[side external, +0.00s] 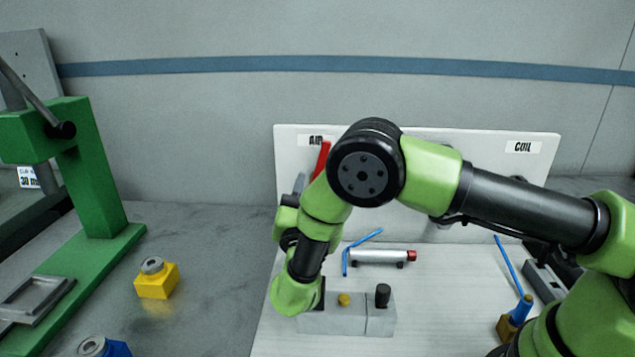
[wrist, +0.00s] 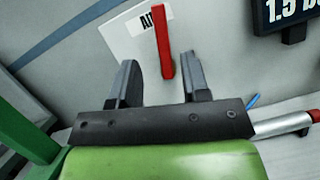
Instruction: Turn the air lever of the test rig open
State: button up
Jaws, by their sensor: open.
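The red air lever (side external: 321,158) stands against the white back panel (side external: 290,150) under the AIR label, tilted slightly, with its lower part hidden behind my arm. In the wrist view the red lever (wrist: 163,42) is seen between my gripper's two fingers. My gripper (wrist: 158,80) is open and empty, its fingers on either side of the lever in the picture; I cannot tell whether they touch it. In the side view my gripper is mostly hidden behind my arm, with one grey finger (side external: 299,184) showing left of the lever.
A silver cylinder with a red end (side external: 380,256) and a grey block (side external: 345,319) with knobs sit on the white base. A dark display (wrist: 288,14) is at upper right in the wrist view. A green press (side external: 85,170) and yellow block (side external: 156,281) stand left.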

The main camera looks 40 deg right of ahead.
aim_at(322, 160)
jog(key=w+d+y, duration=0.1)
jog(key=d, duration=0.1)
jog(key=w+d+r+g+y, duration=0.1)
jog(key=w, duration=0.1)
jog(key=w+d+r+n+y, duration=0.1)
jog(key=d+y, duration=0.1)
jog(key=shift+w+d+r, duration=0.2)
jog(key=shift+d+r, duration=0.05)
jog(key=shift+d, duration=0.1)
dwell(0.4)
grip_shut()
